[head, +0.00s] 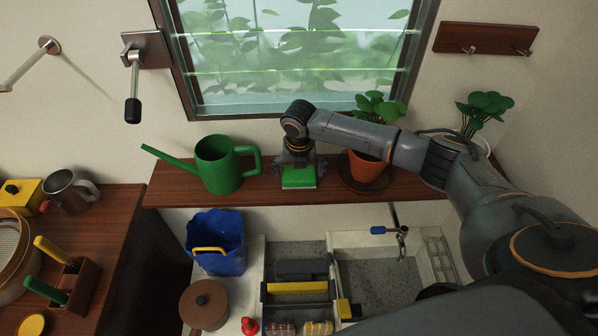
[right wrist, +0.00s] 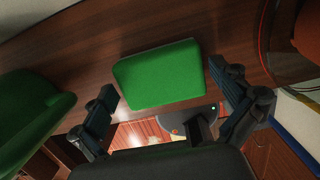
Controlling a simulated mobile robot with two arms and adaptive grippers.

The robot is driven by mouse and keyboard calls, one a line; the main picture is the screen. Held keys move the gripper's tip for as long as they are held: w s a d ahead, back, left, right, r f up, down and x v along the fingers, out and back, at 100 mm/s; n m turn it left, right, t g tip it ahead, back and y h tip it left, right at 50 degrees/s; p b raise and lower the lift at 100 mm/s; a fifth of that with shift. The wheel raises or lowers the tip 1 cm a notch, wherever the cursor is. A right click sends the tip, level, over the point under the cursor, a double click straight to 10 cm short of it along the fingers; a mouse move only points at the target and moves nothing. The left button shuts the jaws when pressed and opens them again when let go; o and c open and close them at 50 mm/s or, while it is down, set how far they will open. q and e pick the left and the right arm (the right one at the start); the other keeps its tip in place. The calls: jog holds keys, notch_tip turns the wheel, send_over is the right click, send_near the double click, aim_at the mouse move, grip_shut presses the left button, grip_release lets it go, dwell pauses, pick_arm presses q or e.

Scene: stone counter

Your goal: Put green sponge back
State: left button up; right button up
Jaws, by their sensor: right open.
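The green sponge (head: 299,177) lies on the wooden shelf (head: 330,192) below the window, between the green watering can and the potted plant. My right gripper (head: 299,165) is above the sponge, pointing down. In the right wrist view the sponge (right wrist: 158,75) lies between and ahead of the two open fingers (right wrist: 168,95), with a gap on each side. My left gripper is not in view.
The green watering can (head: 219,165) stands close on the left, and the terracotta pot (head: 367,172) close on the right. Below the shelf are a blue bucket (head: 217,240), a brown lidded pot (head: 204,304) and a sink (head: 380,280). A tap (head: 401,238) rises at the sink.

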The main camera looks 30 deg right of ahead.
aim_at(299, 178)
notch_tip(299, 178, up, 12)
jog(key=s+b, duration=0.1)
jog(key=b, duration=0.1)
jog(key=shift+s+a, duration=0.25)
jog(key=shift+a, duration=0.15)
jog(key=shift+f, duration=0.1)
